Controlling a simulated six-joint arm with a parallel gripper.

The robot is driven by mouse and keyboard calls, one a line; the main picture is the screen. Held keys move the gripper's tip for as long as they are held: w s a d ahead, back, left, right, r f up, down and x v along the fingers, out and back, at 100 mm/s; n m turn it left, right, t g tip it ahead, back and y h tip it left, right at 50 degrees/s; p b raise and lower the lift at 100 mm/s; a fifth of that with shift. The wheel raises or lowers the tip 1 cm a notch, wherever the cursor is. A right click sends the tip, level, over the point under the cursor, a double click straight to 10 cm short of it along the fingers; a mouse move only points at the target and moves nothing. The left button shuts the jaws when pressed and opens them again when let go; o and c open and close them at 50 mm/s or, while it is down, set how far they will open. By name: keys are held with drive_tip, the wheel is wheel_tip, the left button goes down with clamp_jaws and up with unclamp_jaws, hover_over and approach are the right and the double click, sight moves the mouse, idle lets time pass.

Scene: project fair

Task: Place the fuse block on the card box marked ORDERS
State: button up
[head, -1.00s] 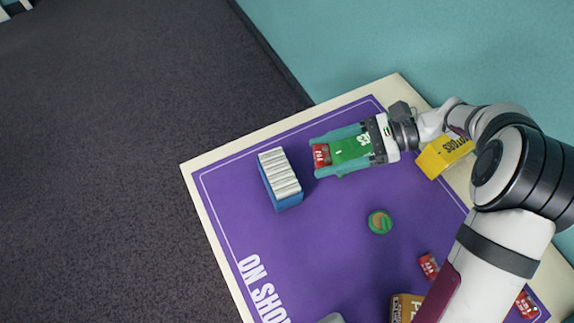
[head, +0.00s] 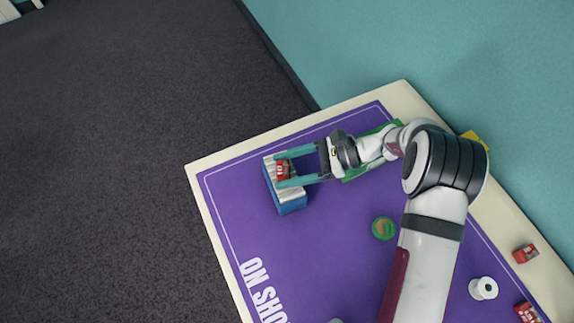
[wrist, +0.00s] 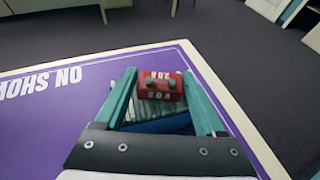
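The fuse block is red with pale lettering and two dark knobs (head: 283,171); it also shows in the wrist view (wrist: 161,93). My gripper (head: 283,170) has its teal fingers against both sides of the block. The blue card box (head: 292,204) with a row of white cards is directly beneath the block, near the far left edge of the purple mat; it also shows in the wrist view (wrist: 178,125). I cannot tell whether the block touches the card tops. No ORDERS marking shows on the box's visible sides.
A green board (head: 352,174) lies partly under my arm. A yellow box (head: 475,138) is mostly hidden behind the arm. A green round item (head: 384,228), a white spool (head: 483,288) and two more red blocks (head: 525,252) (head: 527,312) lie to the right. The purple mat (head: 325,240) is clear in the middle.

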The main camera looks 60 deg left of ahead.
drive_tip(key=o, duration=0.3)
drive_tip(key=shift+r, duration=0.15)
drive_tip(key=v, duration=1.2)
drive_tip(key=w+d+r+t, duration=0.3)
drive_tip(key=d+r, duration=0.4)
drive_tip(key=d, duration=0.1)
drive_tip(key=s+d+r+t+h, duration=0.1)
drive_tip(key=s+d+r+t, duration=0.2)
drive_tip(key=d, duration=0.6)
drive_tip(key=s+d+r+t+h, duration=0.1)
drive_tip(key=s+d+r+t, duration=0.15)
drive_tip(key=d, duration=0.65)
drive_tip(key=s+d+f+t, duration=0.1)
drive_tip(key=s+d, duration=0.1)
drive_tip(key=s+d+f+t+h, duration=0.1)
drive_tip(key=s+d, duration=0.1)
drive_tip(key=d, duration=0.1)
drive_tip(key=s+d+f+m+t, duration=0.1)
drive_tip(key=s+d+t, duration=0.1)
drive_tip(key=d, duration=0.1)
drive_tip(key=shift+s+h, duration=0.3)
drive_tip(key=shift+s, duration=0.05)
